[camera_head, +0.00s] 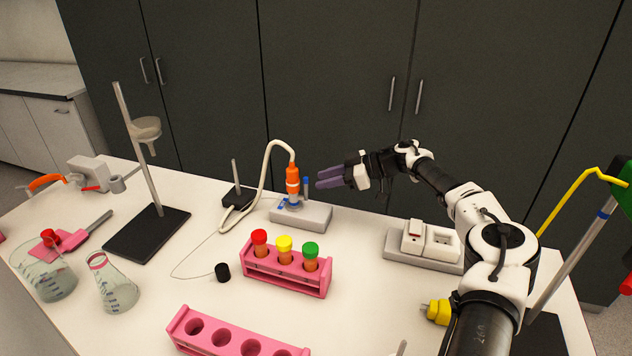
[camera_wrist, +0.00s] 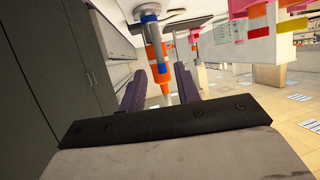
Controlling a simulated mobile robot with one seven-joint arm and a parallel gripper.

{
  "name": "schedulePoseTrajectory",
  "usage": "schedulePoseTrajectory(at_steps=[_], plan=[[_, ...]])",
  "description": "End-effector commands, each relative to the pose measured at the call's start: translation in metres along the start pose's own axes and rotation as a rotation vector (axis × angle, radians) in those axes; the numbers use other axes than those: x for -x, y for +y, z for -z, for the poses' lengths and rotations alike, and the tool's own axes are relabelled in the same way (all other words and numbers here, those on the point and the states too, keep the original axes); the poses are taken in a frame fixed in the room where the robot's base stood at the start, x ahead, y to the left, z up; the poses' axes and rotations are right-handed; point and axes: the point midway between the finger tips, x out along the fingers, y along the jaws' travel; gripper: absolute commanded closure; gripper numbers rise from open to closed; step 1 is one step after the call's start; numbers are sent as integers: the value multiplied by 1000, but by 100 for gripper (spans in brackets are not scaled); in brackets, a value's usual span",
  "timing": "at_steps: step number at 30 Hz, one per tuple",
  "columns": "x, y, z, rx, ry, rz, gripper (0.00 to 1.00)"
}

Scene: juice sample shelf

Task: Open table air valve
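The table air valve stands near the table's back edge as an orange and white upright fitting (camera_head: 292,178) on a pale block (camera_head: 312,216). A small blue handle (camera_head: 306,186) shows at its right side, and blue parts sit at its foot. My gripper (camera_head: 322,177) is just right of the fitting, pointing left at it, with purple fingers apart and nothing between them in the head view. In the wrist view the orange fitting (camera_wrist: 157,68) with its blue part (camera_wrist: 151,18) shows beyond the open fingers (camera_wrist: 160,90). Contact is not visible.
A white hose (camera_head: 266,165) loops from the fitting's top to the left. A pink rack (camera_head: 290,281) with capped tubes stands in front. A power socket block (camera_head: 432,240) is to the right, a stand with a black base (camera_head: 146,235) to the left.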

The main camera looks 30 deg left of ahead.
Motion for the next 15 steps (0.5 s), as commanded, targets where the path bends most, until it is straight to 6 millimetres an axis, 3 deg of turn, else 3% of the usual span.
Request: schedulePoseTrajectory(at_steps=[6, 15], plan=[[54, 1, 0, 0, 0, -4, 68], [96, 0, 0, 0, 0, -2, 68]])
